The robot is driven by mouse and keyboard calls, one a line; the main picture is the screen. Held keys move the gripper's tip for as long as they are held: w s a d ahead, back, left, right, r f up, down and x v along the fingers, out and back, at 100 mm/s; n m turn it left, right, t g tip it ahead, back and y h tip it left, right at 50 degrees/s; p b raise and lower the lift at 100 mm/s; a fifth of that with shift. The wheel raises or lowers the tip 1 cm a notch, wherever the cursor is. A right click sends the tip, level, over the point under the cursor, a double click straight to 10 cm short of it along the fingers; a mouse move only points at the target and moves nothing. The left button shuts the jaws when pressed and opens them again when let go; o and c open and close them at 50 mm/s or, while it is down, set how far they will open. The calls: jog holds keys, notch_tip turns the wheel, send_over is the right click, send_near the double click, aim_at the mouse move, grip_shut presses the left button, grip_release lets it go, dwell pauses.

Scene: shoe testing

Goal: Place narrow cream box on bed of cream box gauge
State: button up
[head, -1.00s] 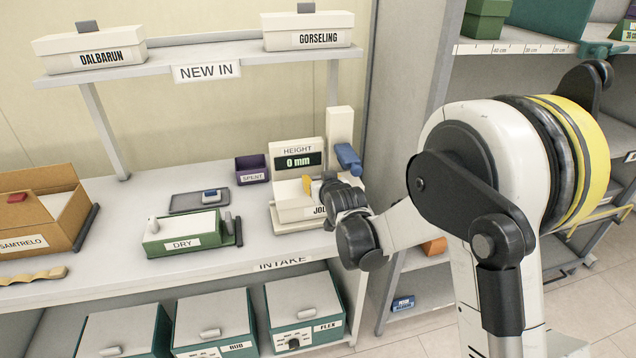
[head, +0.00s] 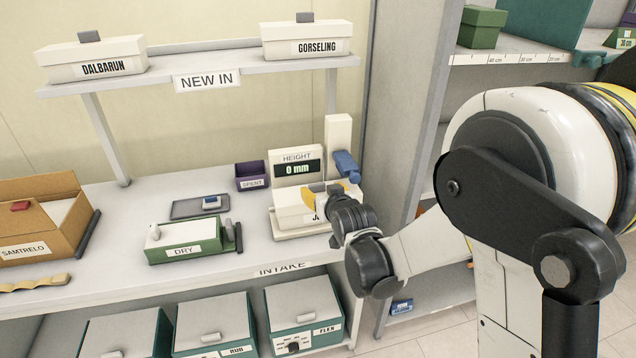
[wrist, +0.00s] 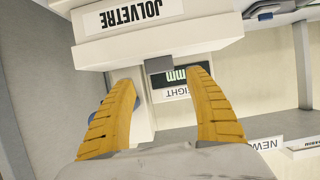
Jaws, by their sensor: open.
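The narrow cream box (head: 293,213), labelled JOLVETRE, appears to rest on the bed (head: 290,237) of the cream box gauge in the head view. The gauge display (head: 297,169) reads 0 mm. Its column (head: 338,134) and blue handle (head: 346,163) stand behind at the right. My gripper (head: 334,189) is at the top of the box, its yellow fingers spread. In the wrist view the open fingers (wrist: 161,77) lie either side of the box's grey tab (wrist: 173,67), with gaps beside it. The box label (wrist: 130,15) shows there too. My wrist hides part of the box's right end.
On the bench are a green DRY box (head: 187,245), a purple SPENT bin (head: 251,172), a grey tray (head: 187,208) and a brown SAMTRELO box (head: 25,250). Two cream boxes, DALBARUN (head: 92,62) and GORSELING (head: 307,41), sit on the shelf above. A grey upright panel (head: 407,110) stands right.

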jog(key=s+d+r+m+g+h+p, duration=0.1)
jog(key=s+d+r, duration=0.3)
jog(key=s+d, duration=0.35)
jog(key=s+d+r+m+g+h, duration=0.1)
jog(key=s+d+r+g+h, duration=0.1)
jog(key=s+d+r, duration=0.55)
jog(key=s+d+f+g, duration=0.1)
jog(key=s+d+f, duration=0.1)
jog(key=s, duration=0.7)
jog(key=s+d+f+m+g, duration=0.1)
jog(key=s+d+g, duration=0.1)
jog(key=s, duration=0.7)
jog(key=shift+s+d+f+h, duration=0.3)
jog(key=shift+d+f+h, duration=0.1)
jog(key=shift+d, duration=0.1)
